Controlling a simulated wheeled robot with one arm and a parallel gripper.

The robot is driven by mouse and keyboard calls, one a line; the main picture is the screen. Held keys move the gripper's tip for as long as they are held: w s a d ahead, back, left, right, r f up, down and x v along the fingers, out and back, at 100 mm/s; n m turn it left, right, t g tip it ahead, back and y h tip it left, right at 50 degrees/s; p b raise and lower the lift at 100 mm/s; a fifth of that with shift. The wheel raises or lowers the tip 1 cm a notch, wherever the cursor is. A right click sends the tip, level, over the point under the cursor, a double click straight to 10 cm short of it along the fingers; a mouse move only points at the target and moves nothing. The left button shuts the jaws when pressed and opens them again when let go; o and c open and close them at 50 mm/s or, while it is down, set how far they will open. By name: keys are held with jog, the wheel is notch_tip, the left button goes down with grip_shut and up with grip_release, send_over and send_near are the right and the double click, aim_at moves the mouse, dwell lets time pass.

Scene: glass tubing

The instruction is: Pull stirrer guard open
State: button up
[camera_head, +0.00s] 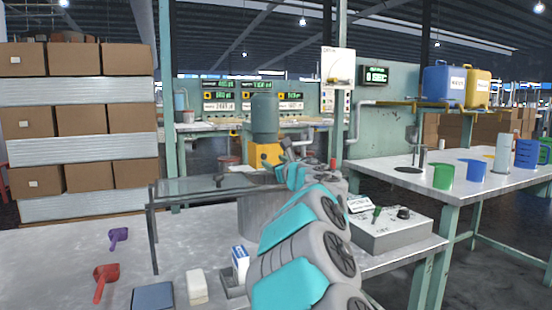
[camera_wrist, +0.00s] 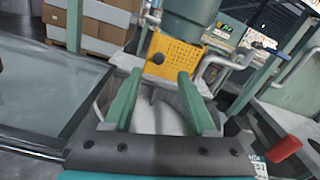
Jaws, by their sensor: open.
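A yellow perforated guard plate (camera_wrist: 178,55) with a dark round knob (camera_wrist: 158,58) sits below the green stirrer motor (camera_wrist: 190,15) in the wrist view. In the head view the motor (camera_head: 264,117) stands upright over the yellow guard (camera_head: 264,155). A grey round vessel (camera_head: 258,215) is below it; its pale inside shows between my fingers in the wrist view. My gripper (camera_wrist: 160,73) is open and empty, its two green fingers pointing toward the guard, with the knob seen between and just beyond the tips. I cannot tell the remaining gap. My arm hides part of the vessel.
A framed glass panel (camera_head: 190,189) stands left of the vessel. A control box (camera_head: 390,232) is on the right bench part. A red scoop (camera_head: 105,274), purple scoop (camera_head: 118,236) and white block (camera_head: 197,287) lie on the bench. A bent grey pipe (camera_wrist: 222,62) is right of the guard.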

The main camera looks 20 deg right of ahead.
aim_at(264, 157)
jog(key=w+p, duration=0.2)
jog(key=w, duration=0.4)
jog(key=shift+w+a, duration=0.1)
jog(key=shift+a, duration=0.1)
jog(key=shift+w+f, duration=0.15)
jog(key=shift+w, duration=0.7)
jog(key=shift+c, duration=0.3)
grip_shut()
dwell(0.6)
